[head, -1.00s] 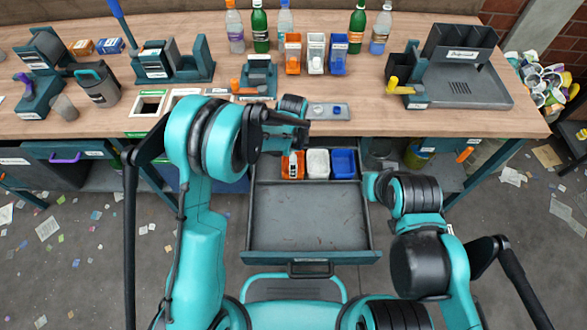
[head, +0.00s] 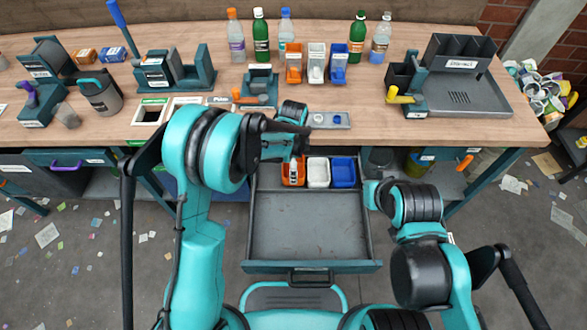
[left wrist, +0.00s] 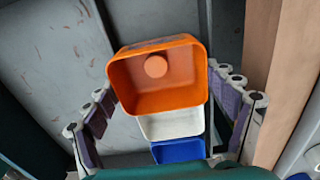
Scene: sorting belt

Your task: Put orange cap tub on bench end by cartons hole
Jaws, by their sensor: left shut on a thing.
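The orange cap tub (head: 291,177) is at the left of a row of three tubs at the back of the open drawer (head: 308,226). My left gripper (head: 299,150) is over it, partly hidden by its own arm. In the left wrist view the tub (left wrist: 120,86) sits between the finger pairs of the gripper (left wrist: 162,100), which is shut on it. A round orange cap (left wrist: 156,66) lies inside. I cannot tell whether the tub is clear of the drawer floor. The bench has framed holes, one with a green edge (head: 134,124); their labels are too small to read surely. My right gripper is not visible.
A white tub (head: 318,173) and a blue tub (head: 343,172) stand beside the orange one. The drawer's front is empty.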

